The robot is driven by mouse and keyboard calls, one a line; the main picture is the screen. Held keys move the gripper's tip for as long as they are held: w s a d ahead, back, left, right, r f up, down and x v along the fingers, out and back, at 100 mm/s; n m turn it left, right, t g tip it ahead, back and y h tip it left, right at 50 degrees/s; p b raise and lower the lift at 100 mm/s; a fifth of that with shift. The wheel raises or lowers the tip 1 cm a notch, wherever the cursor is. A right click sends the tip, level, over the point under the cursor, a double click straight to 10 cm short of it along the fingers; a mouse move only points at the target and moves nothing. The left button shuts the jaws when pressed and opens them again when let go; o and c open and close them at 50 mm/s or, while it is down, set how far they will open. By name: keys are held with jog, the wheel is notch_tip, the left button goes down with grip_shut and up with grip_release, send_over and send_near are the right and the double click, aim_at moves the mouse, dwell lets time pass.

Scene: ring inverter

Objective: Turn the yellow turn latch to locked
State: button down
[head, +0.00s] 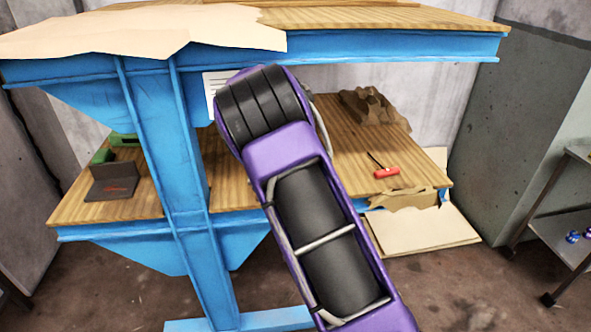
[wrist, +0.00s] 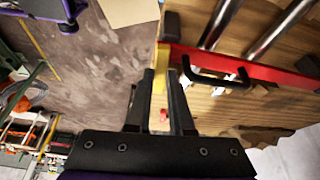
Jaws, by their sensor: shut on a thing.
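In the wrist view, a narrow yellow piece, the turn latch (wrist: 161,66), stands between the tips of my gripper (wrist: 160,82). The two dark fingers are close together and shut on it. How far the latch is turned cannot be told from here. A red bar (wrist: 240,66) with a black handle (wrist: 213,79) lies just right of the fingertips. In the head view my purple arm covers the middle of the workbench, so the latch and my gripper are hidden there.
The blue workbench has a wooden lower shelf (head: 350,150). A red-handled tool (head: 386,172) and crumpled brown paper (head: 375,108) lie on its right part. A dark block (head: 112,185) sits at left. A cart (head: 560,225) stands at far right.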

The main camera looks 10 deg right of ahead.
jog(key=c, duration=0.8)
grip_release()
jog(key=v, duration=0.5)
jog(key=shift+r, duration=0.1)
jog(key=s+a, duration=0.1)
jog(key=a, duration=1.1)
jog(key=shift+s, duration=0.2)
